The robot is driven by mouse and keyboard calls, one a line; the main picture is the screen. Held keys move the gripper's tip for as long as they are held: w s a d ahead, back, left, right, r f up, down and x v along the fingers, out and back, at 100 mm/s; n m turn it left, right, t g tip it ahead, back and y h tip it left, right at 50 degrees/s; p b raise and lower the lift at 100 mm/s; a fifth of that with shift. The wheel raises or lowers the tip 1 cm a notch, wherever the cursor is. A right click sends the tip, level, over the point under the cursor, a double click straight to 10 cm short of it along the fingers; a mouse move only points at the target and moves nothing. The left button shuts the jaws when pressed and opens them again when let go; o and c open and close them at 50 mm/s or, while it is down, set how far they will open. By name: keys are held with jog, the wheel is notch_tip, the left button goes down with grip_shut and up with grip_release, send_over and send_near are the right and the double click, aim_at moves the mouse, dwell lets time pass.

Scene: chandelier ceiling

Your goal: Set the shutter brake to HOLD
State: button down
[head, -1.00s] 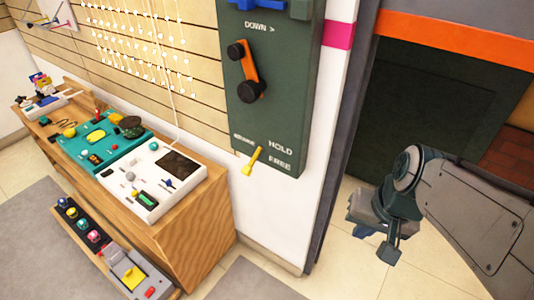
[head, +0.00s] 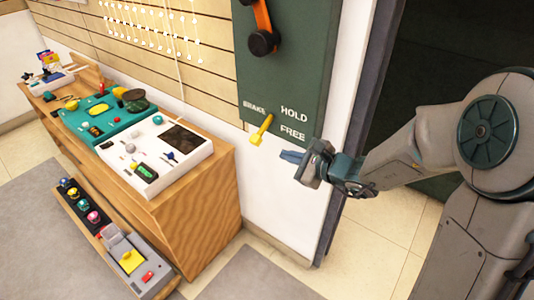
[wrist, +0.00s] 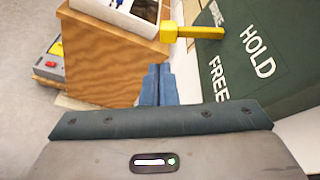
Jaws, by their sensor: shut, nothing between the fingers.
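The shutter brake is a yellow lever (head: 261,130) at the lower left of a green wall panel (head: 290,70), beside the white words BRAKE, HOLD and FREE. In the head view it slants down and left, its free end nearer FREE's height than HOLD's. The lever also shows in the wrist view (wrist: 192,33), beyond my fingertips. My gripper (head: 291,156) is shut and empty, just right of and below the lever, apart from it. Its blue fingers lie together in the wrist view (wrist: 158,82).
A wooden cabinet (head: 195,215) stands left of the panel, with a white device (head: 135,172) and a teal tray (head: 75,120) on top. An orange crank (head: 262,15) with black knobs sits higher on the panel. A dark doorway (head: 440,60) is at right.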

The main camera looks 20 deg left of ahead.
aim_at(262, 130)
jog(key=shift+w+f+m+t, duration=0.4)
jog(key=shift+w+f+m, duration=0.1)
jog(key=shift+w+m, duration=0.25)
jog(key=x, duration=1)
jog(key=shift+b, duration=0.4)
jog(key=shift+s+d, duration=0.1)
jog(key=shift+d, duration=0.05)
